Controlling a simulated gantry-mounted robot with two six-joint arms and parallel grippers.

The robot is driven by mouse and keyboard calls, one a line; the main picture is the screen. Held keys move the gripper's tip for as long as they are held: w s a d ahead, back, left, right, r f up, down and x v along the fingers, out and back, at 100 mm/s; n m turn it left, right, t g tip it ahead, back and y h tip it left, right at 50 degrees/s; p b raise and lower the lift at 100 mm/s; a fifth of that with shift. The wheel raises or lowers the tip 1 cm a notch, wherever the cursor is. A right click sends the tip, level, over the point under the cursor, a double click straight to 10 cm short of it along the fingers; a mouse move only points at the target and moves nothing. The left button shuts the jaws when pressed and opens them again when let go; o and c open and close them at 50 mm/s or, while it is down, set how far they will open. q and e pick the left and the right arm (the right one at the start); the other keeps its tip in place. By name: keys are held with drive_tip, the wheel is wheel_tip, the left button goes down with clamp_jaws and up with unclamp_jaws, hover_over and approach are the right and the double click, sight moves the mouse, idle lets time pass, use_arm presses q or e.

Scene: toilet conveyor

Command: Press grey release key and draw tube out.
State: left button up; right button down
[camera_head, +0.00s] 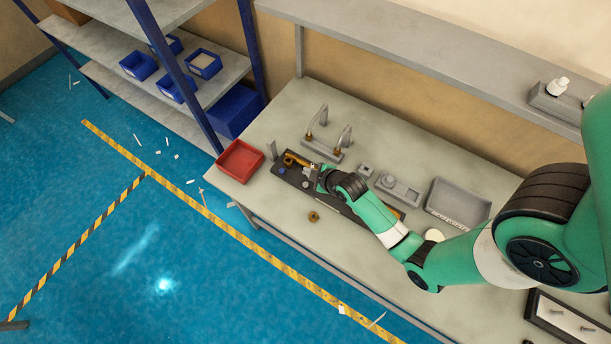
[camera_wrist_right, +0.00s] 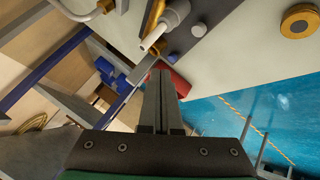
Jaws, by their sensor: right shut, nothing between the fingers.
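A dark fixture (camera_head: 284,162) lies on the bench, with a brass fitting (camera_head: 293,158) along its far side. A blue button (camera_head: 281,171) sits at its left end, and it also shows in the right wrist view (camera_wrist_right: 198,29). In that view a pale grey tube (camera_wrist_right: 155,38) with an open end sticks out near brass parts. I cannot tell clearly which part is the grey release key. My right gripper (camera_head: 312,170) is over the fixture, shut and empty; its closed fingers (camera_wrist_right: 160,72) point towards the red tray beyond. Contact with the fixture is not clear. My left gripper is out of view.
A red tray (camera_head: 240,160) stands at the bench's left end. A brass ring (camera_head: 314,216) lies near the front edge. A stand with two hooked posts (camera_head: 322,140) is behind the fixture. A grey tray (camera_head: 456,204) lies to the right. Shelves with blue bins (camera_head: 138,65) stand left.

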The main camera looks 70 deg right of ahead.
sight(306, 184)
wheel_tip(306, 184, down, 6)
drive_tip(key=b, duration=0.5)
drive_tip(key=shift+f, duration=0.25)
drive_tip(key=shift+f+b, duration=0.3)
drive_tip(key=shift+f, duration=0.1)
idle(1.1)
drive_tip(key=shift+f, duration=0.3)
drive_tip(key=shift+f+b, duration=0.6)
idle(0.6)
drive_tip(key=shift+r, duration=0.15)
drive_tip(key=shift+r+p, duration=0.85)
drive_tip(key=shift+p, duration=0.2)
